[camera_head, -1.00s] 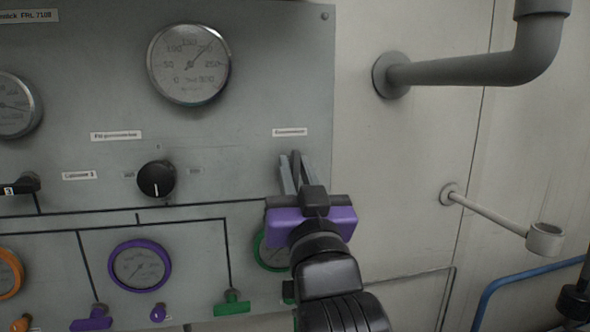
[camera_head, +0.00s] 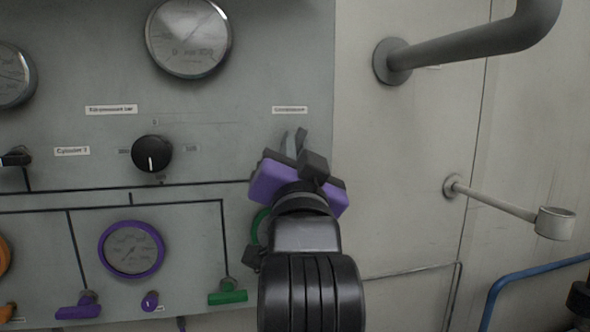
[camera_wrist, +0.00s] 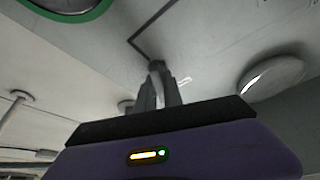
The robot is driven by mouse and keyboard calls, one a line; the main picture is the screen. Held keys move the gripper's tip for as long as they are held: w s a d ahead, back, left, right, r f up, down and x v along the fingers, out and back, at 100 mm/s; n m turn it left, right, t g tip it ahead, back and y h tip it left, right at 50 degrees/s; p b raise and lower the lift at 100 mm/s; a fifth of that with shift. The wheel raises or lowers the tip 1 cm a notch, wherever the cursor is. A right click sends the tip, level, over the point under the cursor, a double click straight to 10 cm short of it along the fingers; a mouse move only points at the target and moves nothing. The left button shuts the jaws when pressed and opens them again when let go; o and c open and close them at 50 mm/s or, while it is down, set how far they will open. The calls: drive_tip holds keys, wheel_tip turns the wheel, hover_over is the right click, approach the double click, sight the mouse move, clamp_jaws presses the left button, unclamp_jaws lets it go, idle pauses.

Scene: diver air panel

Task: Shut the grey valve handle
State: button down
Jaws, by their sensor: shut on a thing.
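My gripper (camera_head: 292,143), with a purple body, is at the right edge of the grey panel, just below a small white label. Its two grey fingers point at the panel and are shut on the grey valve handle. My fingers hide most of the handle in the head view. In the wrist view, a dark grey end of the handle (camera_wrist: 157,66) shows between the fingertips (camera_wrist: 158,88). The exact angle of the handle is hard to tell. The gripper is tilted, with its right side lower in the head view.
A black knob (camera_head: 152,154) and a large gauge (camera_head: 188,38) are to the left. Below are a purple-ringed gauge (camera_head: 131,250) and a green handle (camera_head: 228,297). A grey pipe (camera_head: 465,45) and a cup-ended bracket (camera_head: 553,223) stick out from the right wall.

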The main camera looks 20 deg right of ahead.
drive_tip(key=m+b, duration=0.1)
drive_tip(key=m+g+h+b, duration=0.1)
drive_tip(key=m, duration=0.1)
drive_tip(key=m+b, duration=0.1)
drive_tip(key=m, duration=0.1)
drive_tip(key=shift+f+g+h+b, duration=0.25)
drive_tip(key=shift+g+h+b, duration=0.05)
drive_tip(key=shift+g+h, duration=0.1)
drive_tip(key=m+g+h+b, duration=0.1)
drive_tip(key=m, duration=0.2)
drive_tip(key=shift+b, duration=0.35)
drive_tip(key=m, duration=0.2)
drive_tip(key=m+g+b, duration=0.1)
drive_tip(key=m, duration=0.1)
drive_tip(key=shift+r+g, duration=0.15)
drive_tip(key=shift+g, duration=0.15)
drive_tip(key=shift+m+g+y, duration=0.3)
drive_tip(key=shift+m+g, duration=0.3)
drive_tip(key=shift+m, duration=0.8)
drive_tip(key=shift+d, duration=0.1)
drive_tip(key=c, duration=1.5)
unclamp_jaws()
